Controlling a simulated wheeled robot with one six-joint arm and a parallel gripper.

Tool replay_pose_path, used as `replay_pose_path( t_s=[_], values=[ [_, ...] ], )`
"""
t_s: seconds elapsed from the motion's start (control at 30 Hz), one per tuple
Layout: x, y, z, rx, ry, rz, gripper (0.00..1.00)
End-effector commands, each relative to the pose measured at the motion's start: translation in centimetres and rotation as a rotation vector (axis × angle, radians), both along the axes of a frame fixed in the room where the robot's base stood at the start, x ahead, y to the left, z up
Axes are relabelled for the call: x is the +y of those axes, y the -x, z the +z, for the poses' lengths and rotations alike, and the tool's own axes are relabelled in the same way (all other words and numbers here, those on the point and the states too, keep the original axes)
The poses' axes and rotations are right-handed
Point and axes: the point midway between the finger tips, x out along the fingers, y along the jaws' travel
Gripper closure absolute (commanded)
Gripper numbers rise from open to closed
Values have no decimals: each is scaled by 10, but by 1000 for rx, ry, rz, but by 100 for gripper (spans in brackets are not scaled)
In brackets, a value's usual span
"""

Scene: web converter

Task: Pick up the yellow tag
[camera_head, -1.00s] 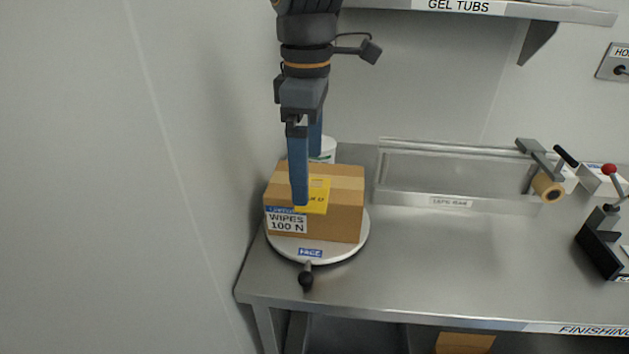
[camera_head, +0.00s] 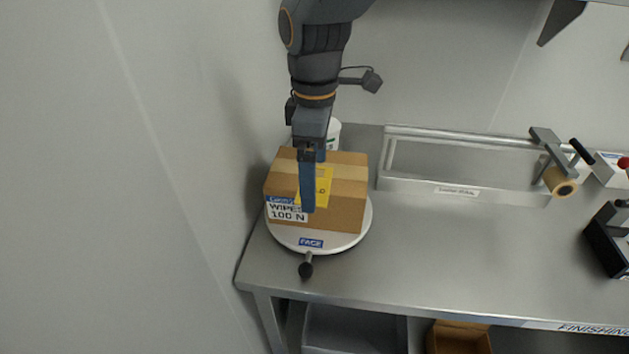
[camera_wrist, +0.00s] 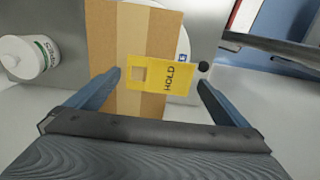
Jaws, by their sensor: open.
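The yellow tag (camera_head: 322,188), marked HOLD, hangs on the front upper edge of a cardboard box (camera_head: 345,208) labelled wipes. The box sits on a round white turntable (camera_head: 345,240) at the left end of the steel bench. In the wrist view, the yellow tag (camera_wrist: 160,75) shows between the two blue fingers of my open gripper (camera_wrist: 160,80), toward the far side of the fingertips. Nothing is held. Whether a finger touches the box or tag I cannot tell.
A white tub (camera_head: 334,135) stands behind the box and also shows in the wrist view (camera_wrist: 30,58). The wall is close on the left. A clear-fronted rack with a tape roll (camera_head: 562,182) stands right of the box. The front middle of the bench (camera_head: 440,250) is clear.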

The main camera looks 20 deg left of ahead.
Motion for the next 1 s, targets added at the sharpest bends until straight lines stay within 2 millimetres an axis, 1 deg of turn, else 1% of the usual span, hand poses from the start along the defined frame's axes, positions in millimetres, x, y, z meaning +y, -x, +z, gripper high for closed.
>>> replay_pose_path(
  t_s=[0.1, 0.53, 0.57, 0.7, 0.77, 1.0],
  values=[
    [-1, 0, -4, 0, 0, -2, 0],
    [-1, -1, -5, 0, 0, -4, 0],
    [-1, -1, -5, 0, 0, -4, 2],
    [-1, -1, -5, 0, 0, -4, 25],
    [-1, -1, -5, 0, 0, -4, 36],
    [-1, -1, -4, 0, 0, -3, 36]
  ],
)
